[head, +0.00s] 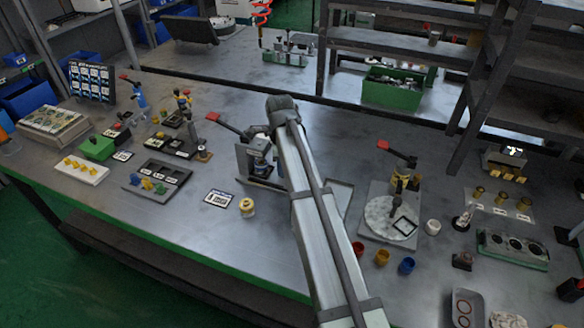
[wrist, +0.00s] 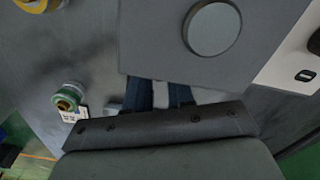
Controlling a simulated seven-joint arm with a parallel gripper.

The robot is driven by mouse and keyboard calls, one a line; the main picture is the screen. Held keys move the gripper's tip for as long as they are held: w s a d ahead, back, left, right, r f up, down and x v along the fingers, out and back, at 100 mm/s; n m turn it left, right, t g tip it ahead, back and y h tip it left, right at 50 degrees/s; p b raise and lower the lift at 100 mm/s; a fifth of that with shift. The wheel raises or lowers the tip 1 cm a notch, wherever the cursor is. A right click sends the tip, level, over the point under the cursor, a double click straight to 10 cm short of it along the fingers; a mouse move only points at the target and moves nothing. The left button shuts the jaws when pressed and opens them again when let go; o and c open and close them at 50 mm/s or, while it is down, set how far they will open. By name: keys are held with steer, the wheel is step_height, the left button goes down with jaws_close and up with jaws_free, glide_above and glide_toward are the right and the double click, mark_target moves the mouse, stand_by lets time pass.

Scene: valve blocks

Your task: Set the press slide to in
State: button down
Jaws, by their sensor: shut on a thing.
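The press (head: 262,170) stands near the middle of the bench, a grey frame with a lever arm ending in a red handle (head: 212,117) to its left. My arm comes in from the front and partly covers the press. My gripper's dark fingers (wrist: 158,92) show in the wrist view, close together and reaching in under a grey plate (wrist: 160,50) with a round grey disc (wrist: 212,28). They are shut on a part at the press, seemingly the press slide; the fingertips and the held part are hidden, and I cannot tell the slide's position.
A second red-handled device (head: 398,175) with a round plate stands to the right. Dark trays (head: 158,178) lie left.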

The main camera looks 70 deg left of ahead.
steer(key=shift+s+a, duration=0.2)
steer(key=c, duration=1.4)
jaws_free()
steer(key=o, duration=0.4)
steer(key=shift+r, duration=0.1)
step_height(320, 180, up, 14)
steer(key=shift+f, duration=0.15)
